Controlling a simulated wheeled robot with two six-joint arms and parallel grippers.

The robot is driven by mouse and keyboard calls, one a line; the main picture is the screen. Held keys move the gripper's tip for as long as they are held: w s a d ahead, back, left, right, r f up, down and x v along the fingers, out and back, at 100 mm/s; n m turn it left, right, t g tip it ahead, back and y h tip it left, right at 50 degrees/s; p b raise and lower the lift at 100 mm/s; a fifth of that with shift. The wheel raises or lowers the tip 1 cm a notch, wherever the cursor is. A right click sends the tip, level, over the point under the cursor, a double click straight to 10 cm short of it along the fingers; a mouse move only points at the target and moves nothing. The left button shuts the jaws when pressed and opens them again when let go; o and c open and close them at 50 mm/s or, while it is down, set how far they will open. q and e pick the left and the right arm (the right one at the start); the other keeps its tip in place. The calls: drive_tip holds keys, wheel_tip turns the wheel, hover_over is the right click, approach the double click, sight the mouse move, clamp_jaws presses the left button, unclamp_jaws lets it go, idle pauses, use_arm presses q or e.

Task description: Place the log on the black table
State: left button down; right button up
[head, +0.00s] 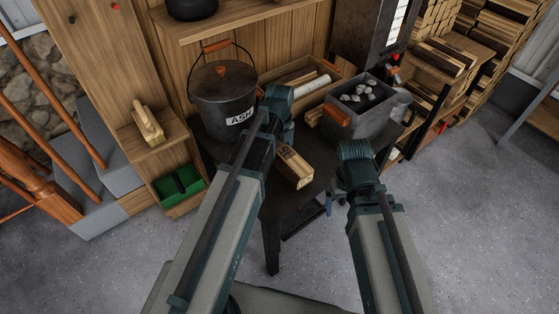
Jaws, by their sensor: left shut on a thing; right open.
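The split log (295,167), brown with a pale cut end, is at the black table (316,172), near its front edge. My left gripper (283,143) is shut on the log; my own arm and wrist hide most of its fingers and part of the log. I cannot tell whether the log touches the tabletop. My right gripper (334,199) is open and empty, low at the table's right front side, mostly hidden by its wrist.
A black ash bucket (224,100) stands at the table's left back. A grey metal box (372,112) with pale lumps is at the right. A wooden crate (298,76) lies behind. Stacked firewood (470,42) fills the back right. A green tray (178,185) sits lower left.

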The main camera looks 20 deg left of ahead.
sight(279, 148)
use_arm(q)
drive_tip(key=shift+f+b, duration=1.6)
drive_tip(key=shift+f, duration=0.2)
drive_tip(key=shift+f, duration=0.15)
unclamp_jaws()
drive_tip(key=shift+r, duration=0.2)
wheel_tip(279, 148, up, 12)
drive_tip(key=p, duration=1.2)
drive_tip(key=shift+f, duration=0.1)
wheel_tip(279, 148, down, 12)
drive_tip(key=b, duration=1.2)
drive_tip(key=shift+r, duration=0.25)
